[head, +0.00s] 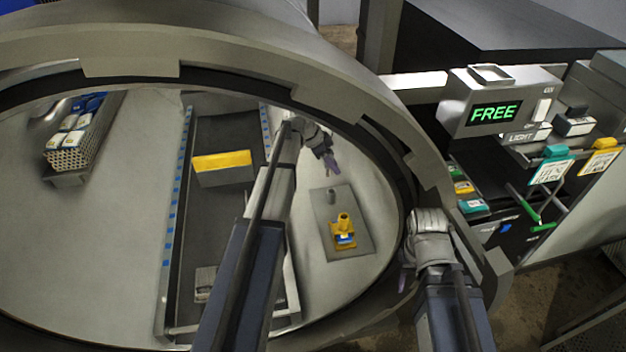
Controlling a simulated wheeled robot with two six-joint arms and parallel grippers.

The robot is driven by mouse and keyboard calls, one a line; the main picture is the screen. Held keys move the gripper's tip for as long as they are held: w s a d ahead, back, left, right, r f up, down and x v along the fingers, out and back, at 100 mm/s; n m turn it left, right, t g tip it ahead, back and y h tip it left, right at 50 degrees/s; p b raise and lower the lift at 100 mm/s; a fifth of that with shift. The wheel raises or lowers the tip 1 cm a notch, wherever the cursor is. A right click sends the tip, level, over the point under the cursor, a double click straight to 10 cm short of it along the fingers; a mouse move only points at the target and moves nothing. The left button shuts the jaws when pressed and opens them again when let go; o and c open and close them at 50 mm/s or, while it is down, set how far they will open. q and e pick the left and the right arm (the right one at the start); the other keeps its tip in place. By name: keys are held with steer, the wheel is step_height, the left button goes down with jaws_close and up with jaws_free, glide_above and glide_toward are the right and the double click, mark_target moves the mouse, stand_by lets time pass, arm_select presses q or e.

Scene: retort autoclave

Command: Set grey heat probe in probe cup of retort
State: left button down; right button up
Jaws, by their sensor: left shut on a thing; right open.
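My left gripper (331,165) is inside the round retort, reached in through its open mouth. My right gripper (404,279) is open near the retort's right rim.
The thick retort rim (130,55) surrounds the work area. A dark rail bed with a yellow-topped block (222,161) lies left of my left arm. A loaded rack (85,140) is at far left. A display box reading FREE (494,112) and tagged panels stand outside right.

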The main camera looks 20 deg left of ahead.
arm_select(q)
steer(key=shift+w+d+f, duration=0.1)
steer(key=shift+w+d, duration=0.2)
steer(key=shift+w, duration=0.2)
steer(key=shift+w+d, duration=0.25)
steer(key=shift+w, duration=0.25)
steer(key=shift+f+b, duration=0.25)
steer(key=shift+b, duration=0.05)
steer(key=shift+f+b, duration=5.75)
steer(key=shift+f, duration=0.05)
steer(key=shift+f+b, duration=0.45)
steer(key=shift+b, duration=0.05)
steer(key=shift+c, duration=2.3)
jaws_free()
steer(key=shift+r, duration=0.1)
